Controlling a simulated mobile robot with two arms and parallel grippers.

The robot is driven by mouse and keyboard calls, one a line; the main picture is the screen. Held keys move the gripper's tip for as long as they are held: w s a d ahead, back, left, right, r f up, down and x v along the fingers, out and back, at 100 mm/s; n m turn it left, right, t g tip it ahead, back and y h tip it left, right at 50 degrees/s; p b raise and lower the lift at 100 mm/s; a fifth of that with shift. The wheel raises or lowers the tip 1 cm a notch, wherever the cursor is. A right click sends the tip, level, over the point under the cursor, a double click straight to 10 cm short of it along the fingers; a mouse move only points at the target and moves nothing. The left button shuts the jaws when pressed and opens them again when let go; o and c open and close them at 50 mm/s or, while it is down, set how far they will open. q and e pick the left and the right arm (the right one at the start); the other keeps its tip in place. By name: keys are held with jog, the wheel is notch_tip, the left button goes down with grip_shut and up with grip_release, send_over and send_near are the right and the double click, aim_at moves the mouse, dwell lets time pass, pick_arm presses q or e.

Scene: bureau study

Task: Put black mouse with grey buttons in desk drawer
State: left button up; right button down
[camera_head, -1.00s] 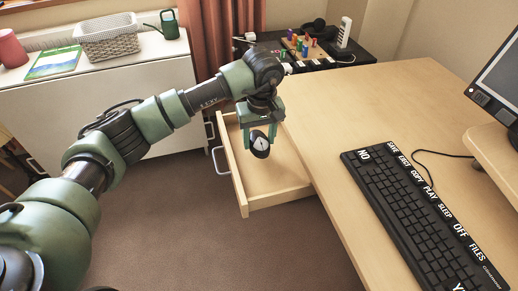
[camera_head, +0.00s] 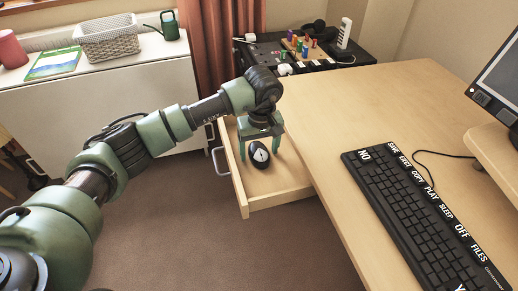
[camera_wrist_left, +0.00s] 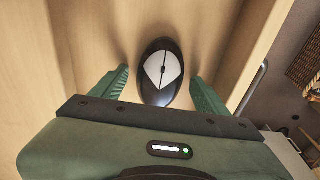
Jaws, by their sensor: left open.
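The black mouse with grey buttons (camera_head: 260,155) lies in the open desk drawer (camera_head: 275,199). In the left wrist view the mouse (camera_wrist_left: 161,72) rests on the drawer's wooden floor, between my finger pads with a gap on each side. My left gripper (camera_head: 260,154) is open and reaches down into the drawer around the mouse, not touching it as far as I can see. The left wrist view shows both green fingers (camera_wrist_left: 160,92) spread apart. My right gripper is in neither view.
The desk top (camera_head: 330,130) bounds the drawer on the right, with a black keyboard (camera_head: 415,205) on it. A white cabinet (camera_head: 100,100) stands behind on the left. A black side table (camera_head: 320,62) with small objects is at the back. Brown carpet is clear in front.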

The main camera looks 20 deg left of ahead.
aim_at(260, 154)
pick_arm(q)
jog(key=shift+r, duration=0.1)
notch_tip(260, 154, up, 12)
jog(key=s+p, duration=0.1)
jog(key=shift+d, duration=0.4)
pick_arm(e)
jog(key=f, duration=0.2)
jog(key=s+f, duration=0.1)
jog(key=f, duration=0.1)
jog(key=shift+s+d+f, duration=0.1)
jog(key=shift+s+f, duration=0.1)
pick_arm(q)
jog(key=shift+s, duration=0.15)
